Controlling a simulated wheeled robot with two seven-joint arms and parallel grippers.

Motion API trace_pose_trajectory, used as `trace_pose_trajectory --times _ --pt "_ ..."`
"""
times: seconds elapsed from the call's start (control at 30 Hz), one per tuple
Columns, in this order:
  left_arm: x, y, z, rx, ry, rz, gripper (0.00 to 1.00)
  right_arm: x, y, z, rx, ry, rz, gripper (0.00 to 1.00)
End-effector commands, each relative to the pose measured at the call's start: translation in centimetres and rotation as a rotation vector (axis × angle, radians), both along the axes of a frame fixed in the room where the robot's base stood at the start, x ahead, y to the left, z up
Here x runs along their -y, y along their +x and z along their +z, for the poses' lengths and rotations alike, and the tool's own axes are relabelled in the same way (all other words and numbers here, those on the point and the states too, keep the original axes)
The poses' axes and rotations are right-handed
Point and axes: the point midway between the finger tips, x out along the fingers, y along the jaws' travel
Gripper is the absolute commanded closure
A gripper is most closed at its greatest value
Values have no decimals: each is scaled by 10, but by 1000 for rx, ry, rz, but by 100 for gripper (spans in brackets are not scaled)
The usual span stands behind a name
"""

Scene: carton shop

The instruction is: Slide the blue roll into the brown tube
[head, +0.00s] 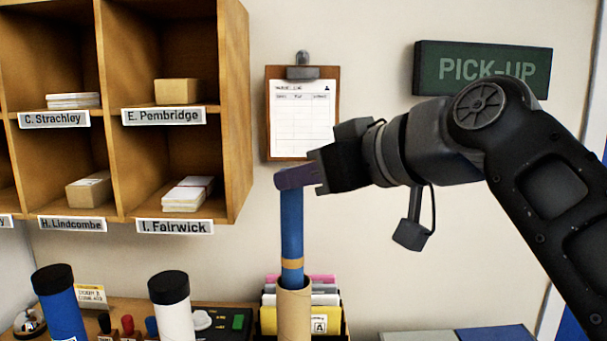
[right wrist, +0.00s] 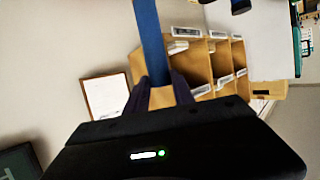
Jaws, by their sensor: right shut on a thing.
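The blue roll (head: 292,225) stands upright in the head view, with a tan band near its lower end. My right gripper (head: 295,177) is shut on its top end. The brown tube (head: 294,318) stands upright directly under the roll. The roll's lower end meets the tube's mouth and appears to be just inside the rim; how deep it sits is hidden. In the right wrist view the blue roll (right wrist: 151,42) runs away from between the fingers of my right gripper (right wrist: 157,90). My left gripper is not in view.
A wooden pigeonhole shelf (head: 236,110) fills the left. A blue capped cylinder (head: 62,310) and a white capped cylinder (head: 175,315) stand at lower left. A holder with folders (head: 325,300) is beside the tube. A clipboard (head: 300,120) and PICK-UP sign (head: 480,68) hang on the wall.

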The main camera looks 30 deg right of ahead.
Motion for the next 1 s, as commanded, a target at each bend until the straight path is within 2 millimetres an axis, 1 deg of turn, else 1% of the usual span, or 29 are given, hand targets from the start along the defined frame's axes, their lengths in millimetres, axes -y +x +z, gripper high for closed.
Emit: trace_pose_trajectory --times 0.03,0.2,0.6,0.63,0.9,0.93,1.0 --pt "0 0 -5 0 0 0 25 0 0 -5 1 0 0 100" --pt "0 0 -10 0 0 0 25 0 0 -10 1 0 0 100" --pt "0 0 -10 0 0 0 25 0 0 -10 0 1 0 100" --pt "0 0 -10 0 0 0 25 0 0 -10 0 1 0 69" --pt "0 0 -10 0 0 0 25 0 0 -10 0 0 0 47" --pt "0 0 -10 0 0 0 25 0 0 -10 0 0 0 45" --pt "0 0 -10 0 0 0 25 0 0 -11 0 0 0 45"
